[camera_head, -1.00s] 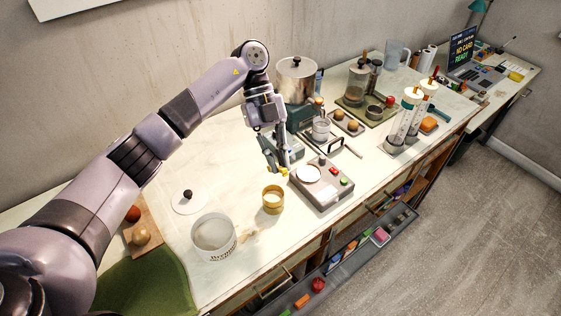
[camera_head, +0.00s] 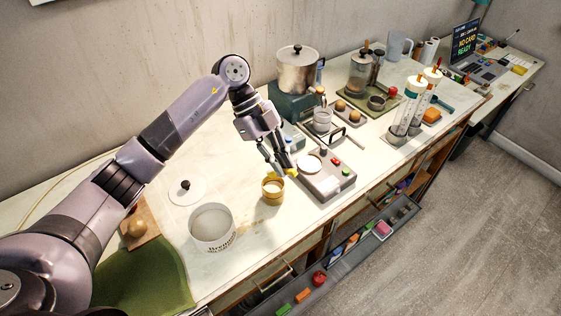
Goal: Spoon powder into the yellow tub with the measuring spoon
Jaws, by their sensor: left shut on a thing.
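The small yellow tub (camera_head: 272,193) stands upright on the bench, its open top showing a pale inside. My left gripper (camera_head: 283,172) is just above and behind the tub's right rim, pointing down. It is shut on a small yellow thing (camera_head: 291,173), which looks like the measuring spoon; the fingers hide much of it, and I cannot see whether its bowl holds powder. A large white canister (camera_head: 212,230) with dark lettering stands open to the left of the tub, with a pale inside. My right gripper is not in view.
A grey scale-like device (camera_head: 328,182) with a white round plate is right of the tub. A white lid with a black knob (camera_head: 187,190) lies behind the canister. Bare bench lies behind the tub.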

